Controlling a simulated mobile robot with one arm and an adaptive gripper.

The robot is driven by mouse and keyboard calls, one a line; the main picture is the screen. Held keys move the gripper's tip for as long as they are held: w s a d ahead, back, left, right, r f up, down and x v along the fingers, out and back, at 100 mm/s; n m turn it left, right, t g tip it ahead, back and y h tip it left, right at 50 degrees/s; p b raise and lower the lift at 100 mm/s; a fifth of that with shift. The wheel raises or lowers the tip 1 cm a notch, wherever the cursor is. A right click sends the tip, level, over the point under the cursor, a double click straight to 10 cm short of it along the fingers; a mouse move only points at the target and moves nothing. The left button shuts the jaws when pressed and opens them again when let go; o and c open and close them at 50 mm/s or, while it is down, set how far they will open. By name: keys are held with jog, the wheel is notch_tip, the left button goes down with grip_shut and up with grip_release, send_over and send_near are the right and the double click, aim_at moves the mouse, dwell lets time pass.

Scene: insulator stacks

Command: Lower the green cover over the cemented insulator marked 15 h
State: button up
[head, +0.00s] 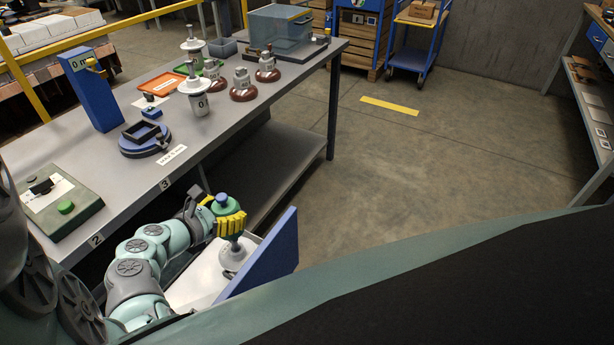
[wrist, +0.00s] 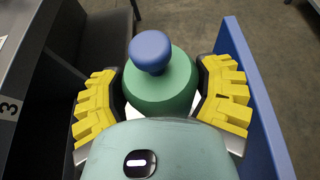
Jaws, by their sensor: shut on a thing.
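The green cover (wrist: 160,95) has a blue round knob (wrist: 151,50) on top. My gripper (head: 230,222) is shut on the cover, with its yellow ribbed fingers on either side. In the head view the cover (head: 226,209) is partly hidden by the fingers. It is beyond the table's front edge, over a white tray. A pale grey rounded piece (head: 235,257) shows just below the fingers; I cannot tell whether the cover touches it. Several insulators, some with brown discs (head: 243,90), stand on the table. I cannot read a 15 h mark on any of them.
A blue panel (head: 266,255) stands close to the right of my gripper, along the white tray (head: 195,275). The grey table (head: 215,125) lies to the left and holds a blue post (head: 93,88), a round blue stand (head: 146,142) and a green box (head: 62,205).

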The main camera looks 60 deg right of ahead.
jog(key=shift+f+b, duration=3.5)
jog(key=shift+f, duration=1.65)
jog(key=o, duration=1.1)
jog(key=shift+o, duration=0.2)
jog(key=w+v, duration=0.1)
jog(key=v, duration=1.1)
jog(key=shift+s, duration=0.45)
